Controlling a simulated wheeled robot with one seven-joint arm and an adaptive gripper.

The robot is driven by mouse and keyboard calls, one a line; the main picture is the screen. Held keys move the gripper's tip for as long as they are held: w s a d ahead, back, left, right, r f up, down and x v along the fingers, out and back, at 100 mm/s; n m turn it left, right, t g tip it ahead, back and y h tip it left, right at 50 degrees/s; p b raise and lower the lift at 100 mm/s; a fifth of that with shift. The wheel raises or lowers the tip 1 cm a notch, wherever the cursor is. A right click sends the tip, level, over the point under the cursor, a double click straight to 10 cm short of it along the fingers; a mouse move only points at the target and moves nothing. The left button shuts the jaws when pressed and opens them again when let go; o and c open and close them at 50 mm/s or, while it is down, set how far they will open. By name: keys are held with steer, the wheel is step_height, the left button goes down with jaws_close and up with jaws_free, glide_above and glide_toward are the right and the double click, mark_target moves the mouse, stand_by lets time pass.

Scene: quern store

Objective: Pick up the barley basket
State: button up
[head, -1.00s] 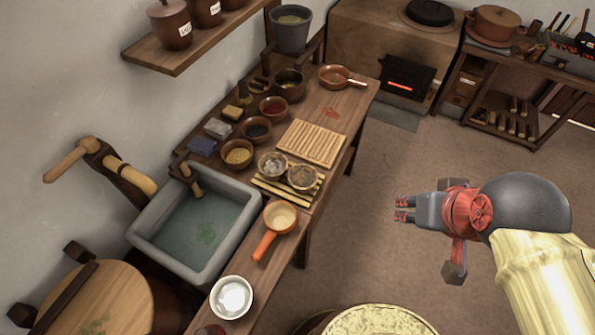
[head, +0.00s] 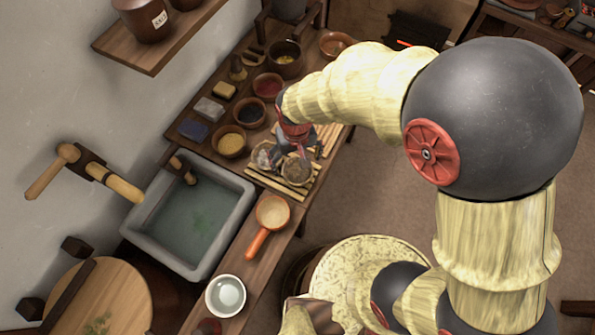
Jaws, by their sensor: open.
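I cannot tell from the picture which holds barley. My gripper (head: 287,157) is open and points down over the two baskets, partly covering their far sides. Whether its fingers touch a basket cannot be told.
Bowls of powder, such as a yellow one (head: 230,141), stand left of the baskets. An orange-handled pan (head: 271,214) and a white bowl (head: 226,295) are nearer. A stone sink (head: 240,215) lies left. A shelf (head: 150,50) overhangs the upper left.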

mark_target(297, 173)
steer(key=shift+o, duration=0.3)
step_height(297, 173, down, 2)
steer(key=shift+s+f+b, duration=0.1)
steer(key=shift+b, duration=0.2)
steer(key=f, duration=0.2)
steer(key=f+b, duration=0.2)
steer(key=f, duration=0.1)
steer(key=shift+w+d+f, duration=0.15)
steer(key=shift+w+f, duration=0.1)
steer(key=shift+f, duration=0.05)
steer(key=c, duration=0.4)
steer(key=c, duration=1.1)
